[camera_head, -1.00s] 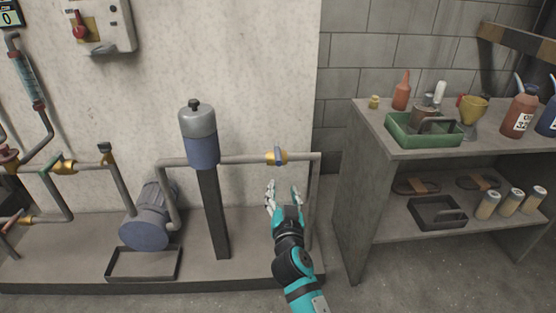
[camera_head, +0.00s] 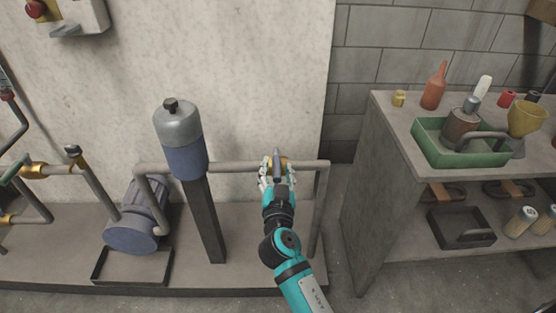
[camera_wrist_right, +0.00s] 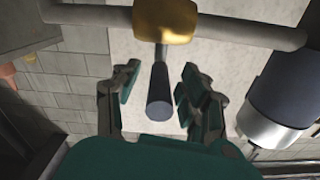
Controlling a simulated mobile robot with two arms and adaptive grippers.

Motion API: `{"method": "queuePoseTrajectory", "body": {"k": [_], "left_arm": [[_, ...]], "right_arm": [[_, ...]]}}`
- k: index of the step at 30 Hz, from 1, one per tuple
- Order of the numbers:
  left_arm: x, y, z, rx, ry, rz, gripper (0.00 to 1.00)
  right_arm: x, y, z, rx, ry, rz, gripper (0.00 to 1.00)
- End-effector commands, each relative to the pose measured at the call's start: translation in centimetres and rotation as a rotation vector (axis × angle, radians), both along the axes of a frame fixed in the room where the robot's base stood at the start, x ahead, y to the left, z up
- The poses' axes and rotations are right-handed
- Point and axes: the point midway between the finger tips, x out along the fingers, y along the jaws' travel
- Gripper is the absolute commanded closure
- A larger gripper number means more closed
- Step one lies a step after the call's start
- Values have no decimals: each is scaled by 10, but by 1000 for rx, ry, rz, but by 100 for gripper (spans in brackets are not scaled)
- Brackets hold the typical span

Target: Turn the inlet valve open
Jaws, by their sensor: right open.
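The inlet valve is a brass body (camera_wrist_right: 165,20) on a grey horizontal pipe, with a dark grey lever handle (camera_wrist_right: 160,88). In the head view the lever (camera_head: 277,164) sits at the right part of the pipe, in front of the brass. My right gripper (camera_head: 277,180) is at the valve. In the right wrist view its two fingers (camera_wrist_right: 156,88) are open, one on each side of the lever, with visible gaps on both sides. The lever points out towards the palm. My left gripper is not in view.
A grey and blue filter cylinder (camera_head: 181,140) on a dark post stands left of the valve. A blue pump (camera_head: 137,222) sits further left on the plinth. A shelf unit (camera_head: 385,160) with a green tray (camera_head: 428,150) stands to the right. The wall behind the pipe is bare.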

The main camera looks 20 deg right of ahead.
Motion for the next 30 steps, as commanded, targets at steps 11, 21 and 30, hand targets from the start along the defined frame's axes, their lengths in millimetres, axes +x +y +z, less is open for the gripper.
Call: {"method": "queuePoseTrajectory", "body": {"k": [11, 21, 30], "left_arm": [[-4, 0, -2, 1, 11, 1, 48], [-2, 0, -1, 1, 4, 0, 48], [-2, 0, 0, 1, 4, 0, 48]], "right_arm": [[0, 0, 0, 0, 0, 0, 71], [0, 0, 0, 0, 0, 0, 100], [0, 0, 0, 0, -1, 3, 100]]}}
